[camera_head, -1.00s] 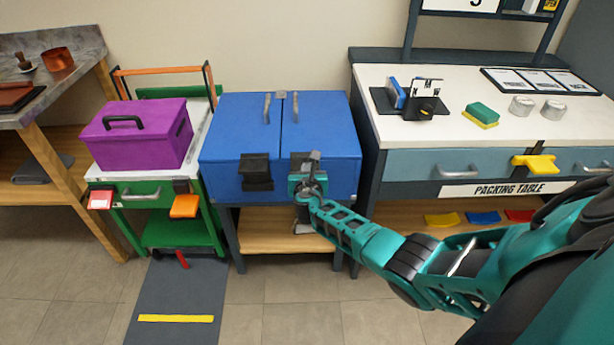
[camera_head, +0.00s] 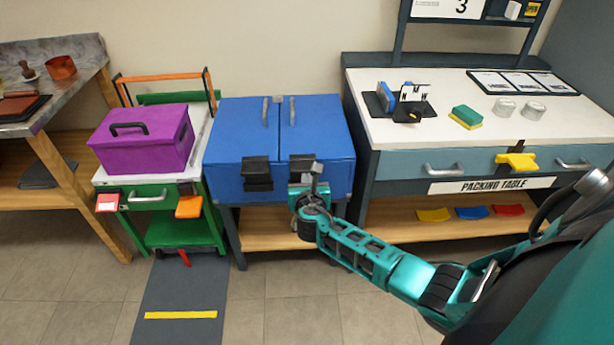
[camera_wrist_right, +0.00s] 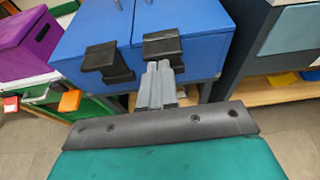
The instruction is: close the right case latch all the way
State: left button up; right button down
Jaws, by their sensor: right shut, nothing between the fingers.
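The blue case (camera_head: 325,130) stands on a low stand, with its lid down. Its right latch (camera_head: 301,163) is a black block at the front edge, partly hidden by my right gripper (camera_head: 315,170). The left latch (camera_head: 257,172) shows whole. In the right wrist view, the right latch (camera_wrist_right: 163,46) is just beyond my right gripper's fingertips (camera_wrist_right: 158,66), which are together and empty. The left latch (camera_wrist_right: 106,60) is to its left. I cannot tell whether the fingertips touch the right latch or whether it lies fully flat. My left gripper is not in view.
A purple box (camera_head: 145,150) on a green cart (camera_head: 180,232) stands to the left. The packing table (camera_head: 440,140) stands close on the right, with a yellow handle piece (camera_head: 516,161) at its front. Floor in front of the case is clear.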

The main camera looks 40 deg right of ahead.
jog(key=shift+s+a+r, duration=0.35)
jog(key=shift+s+r, duration=0.25)
jog(key=s+a+f+m+g+y, duration=0.1)
jog(key=s+a+f+m+y, duration=0.55)
jog(key=s+a+m, duration=0.45)
jog(key=s+a+r+m+y, duration=0.1)
jog(key=s+a+m, duration=0.2)
jog(key=s+m, duration=0.3)
jog(key=s+a+r+m+y, duration=0.1)
jog(key=s+m, duration=0.4)
jog(key=m, duration=0.5)
jog(key=shift+s+a+r+y, duration=0.4)
jog(key=shift+a+y, duration=0.15)
jog(key=shift+a, duration=0.8)
